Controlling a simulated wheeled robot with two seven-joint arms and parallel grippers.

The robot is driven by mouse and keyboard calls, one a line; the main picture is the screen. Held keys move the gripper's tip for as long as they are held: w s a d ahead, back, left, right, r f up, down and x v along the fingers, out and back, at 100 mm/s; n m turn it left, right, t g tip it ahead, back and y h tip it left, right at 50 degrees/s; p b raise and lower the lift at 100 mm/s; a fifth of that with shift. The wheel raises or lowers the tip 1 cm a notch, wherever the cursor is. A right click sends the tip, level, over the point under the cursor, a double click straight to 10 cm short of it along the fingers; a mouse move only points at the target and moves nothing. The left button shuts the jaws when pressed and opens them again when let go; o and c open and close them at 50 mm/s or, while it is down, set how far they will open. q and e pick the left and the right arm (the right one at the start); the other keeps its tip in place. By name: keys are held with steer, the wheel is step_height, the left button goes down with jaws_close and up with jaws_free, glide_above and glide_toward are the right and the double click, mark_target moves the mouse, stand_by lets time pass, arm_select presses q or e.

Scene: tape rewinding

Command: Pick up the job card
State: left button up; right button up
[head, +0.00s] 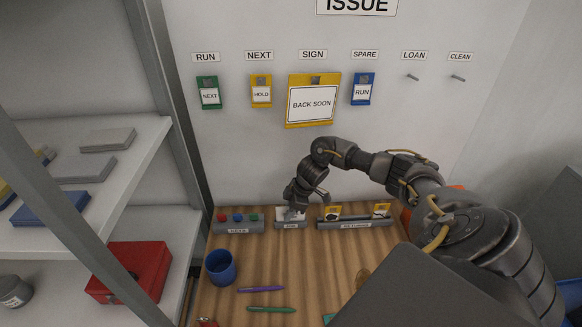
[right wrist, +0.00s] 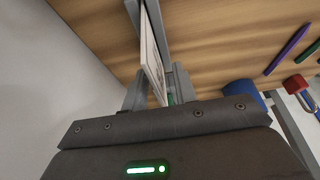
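The job card (head: 290,213) is a small white card standing in a grey labelled holder (head: 291,225) on the wooden bench, between the key block and the RETURNS rack. My right gripper (head: 296,204) reaches down to it from above. In the right wrist view the white card (right wrist: 151,62) shows nearly edge-on between the fingers of the right gripper (right wrist: 160,88). Both fingers are close to its faces, but I cannot tell whether they press on it. The card seems to be still in or at its holder. My left gripper is not in view.
The key block (head: 238,226) stands left of the card holder, the RETURNS rack (head: 355,223) with yellow tags right of it. A blue cup (head: 220,266) and pens (head: 261,289) lie nearer. Tags and a BACK SOON sign (head: 312,103) hang on the wall. Shelves (head: 95,165) stand left.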

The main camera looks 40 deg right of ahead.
steer(key=shift+f, duration=0.2)
stand_by(0.4)
jaws_close()
